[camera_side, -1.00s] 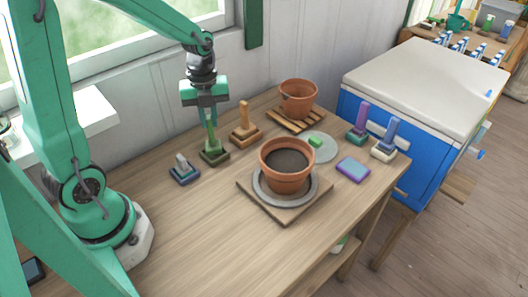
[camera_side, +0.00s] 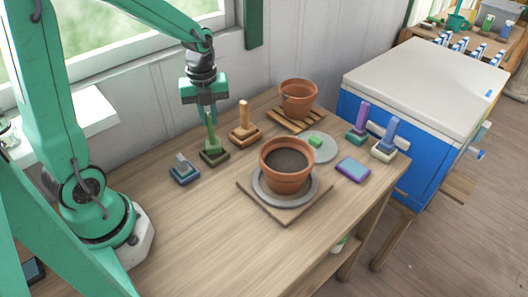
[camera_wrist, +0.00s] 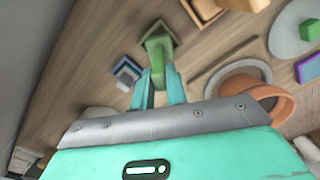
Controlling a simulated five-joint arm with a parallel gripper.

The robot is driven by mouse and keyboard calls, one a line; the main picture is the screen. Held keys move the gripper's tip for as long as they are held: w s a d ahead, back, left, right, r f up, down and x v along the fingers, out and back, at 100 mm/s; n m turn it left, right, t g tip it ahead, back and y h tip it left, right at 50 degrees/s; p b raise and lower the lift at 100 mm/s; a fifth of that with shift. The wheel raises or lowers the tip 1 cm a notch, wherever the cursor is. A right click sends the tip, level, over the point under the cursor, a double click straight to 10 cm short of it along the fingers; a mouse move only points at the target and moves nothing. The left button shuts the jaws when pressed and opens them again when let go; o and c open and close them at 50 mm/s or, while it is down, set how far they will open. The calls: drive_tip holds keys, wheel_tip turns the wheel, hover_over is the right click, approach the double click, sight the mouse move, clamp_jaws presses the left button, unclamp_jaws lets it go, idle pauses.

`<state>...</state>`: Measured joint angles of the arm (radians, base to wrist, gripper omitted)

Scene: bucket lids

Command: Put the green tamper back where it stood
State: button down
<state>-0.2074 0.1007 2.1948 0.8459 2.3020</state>
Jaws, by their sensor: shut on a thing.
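The green tamper (camera_side: 212,146) stands upright on the wooden table, with a slim handle and a darker green square foot, left of the wooden tamper. It also shows in the wrist view (camera_wrist: 157,46), between and beyond my fingertips. My gripper (camera_side: 209,120) points straight down over it and is shut on the upper part of its handle; it also shows in the wrist view (camera_wrist: 160,82). The fingers hide the handle's top. The foot appears to be at table level; I cannot tell whether it bears fully on the table.
A wooden tamper (camera_side: 244,128) stands close on the right. A soil-filled pot (camera_side: 286,181) sits on a round grey plate and board. An empty pot (camera_side: 298,100) stands behind. The table's front left is clear.

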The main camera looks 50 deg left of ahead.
drive_tip(key=shift+r, duration=1.55)
drive_tip(key=w+d+r+n, duration=0.2)
drive_tip(key=w+d+n, duration=0.1)
drive_tip(key=n, duration=0.9)
drive_tip(key=w+d+r+n, duration=0.2)
drive_tip(key=w+d+n, duration=0.2)
drive_tip(key=n, duration=0.8)
drive_tip(key=shift+w, duration=0.2)
drive_tip(key=shift+r, duration=0.15)
drive_tip(key=shift+s, duration=0.1)
